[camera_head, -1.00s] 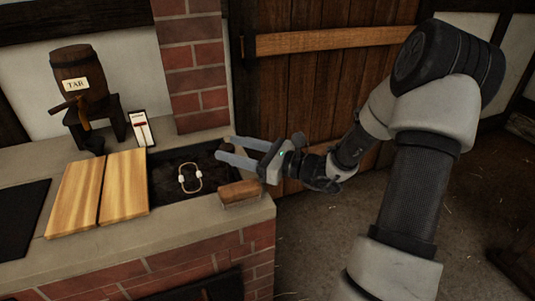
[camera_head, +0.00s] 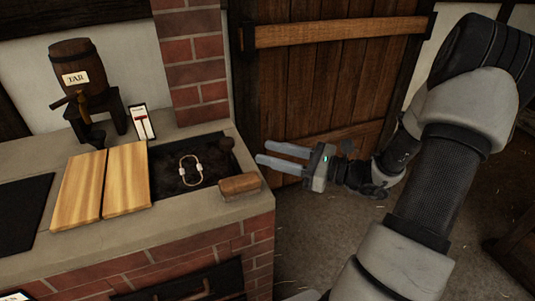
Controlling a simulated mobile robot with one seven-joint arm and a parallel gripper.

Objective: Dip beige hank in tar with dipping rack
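A dark sunken tar vat (camera_head: 165,187) is set in the brick counter. A pale beige loop (camera_head: 190,170) with a white piece on each side lies over the dark surface in the vat. I cannot tell whether it is the hank or the handle of the dipping rack. My gripper (camera_head: 264,152) is to the right of the vat, with its two grey fingers apart and nothing between them. Its fingers point left towards the vat and do not touch the loop. No separate hank can be made out.
Two wooden boards (camera_head: 127,180) lie left of the vat. A brown wooden block or brush (camera_head: 240,185) sits on its right rim. Behind stand a tar barrel (camera_head: 78,62) on a stand and a small gauge (camera_head: 143,122). A brick pillar (camera_head: 193,65) rises behind the vat.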

